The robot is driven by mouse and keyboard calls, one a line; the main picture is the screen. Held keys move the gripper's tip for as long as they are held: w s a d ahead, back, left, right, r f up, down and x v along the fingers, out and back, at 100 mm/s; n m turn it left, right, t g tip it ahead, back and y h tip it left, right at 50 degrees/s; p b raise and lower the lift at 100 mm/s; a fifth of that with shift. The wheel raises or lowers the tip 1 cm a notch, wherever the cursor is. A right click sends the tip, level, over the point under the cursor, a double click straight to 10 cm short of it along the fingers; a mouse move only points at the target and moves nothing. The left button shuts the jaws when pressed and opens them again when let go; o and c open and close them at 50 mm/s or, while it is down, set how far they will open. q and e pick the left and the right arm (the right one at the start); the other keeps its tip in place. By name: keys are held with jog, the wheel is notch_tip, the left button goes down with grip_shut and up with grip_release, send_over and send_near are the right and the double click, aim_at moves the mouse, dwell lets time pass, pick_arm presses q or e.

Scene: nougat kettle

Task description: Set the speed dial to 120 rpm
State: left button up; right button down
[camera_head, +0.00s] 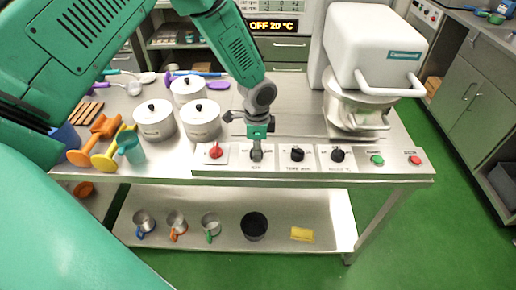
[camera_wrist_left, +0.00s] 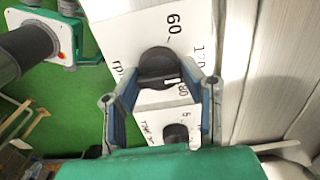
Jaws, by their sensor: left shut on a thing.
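The speed dial is a black round knob (camera_wrist_left: 158,66) on a white panel, with "rpm" printed beside it. In the left wrist view it sits between the fingers of my left gripper (camera_wrist_left: 158,98), which is shut on it. A white mark on the knob lies at its lower right, near a partly hidden number ending in "80". "60" and "120" are also printed around it. In the head view my left gripper (camera_head: 257,153) comes down onto the panel and hides most of the dial. My right gripper is not in view.
White pots (camera_head: 154,120) stand left and a white mixer (camera_head: 372,50) right. A display behind reads "OFF 20 °C".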

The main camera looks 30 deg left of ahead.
pick_arm(q)
jog(key=shift+w+a, duration=0.1)
dwell(0.3)
jog(key=o, duration=1.2)
jog(key=shift+c, duration=0.2)
jog(key=shift+r, duration=0.35)
notch_tip(320, 180, up, 11)
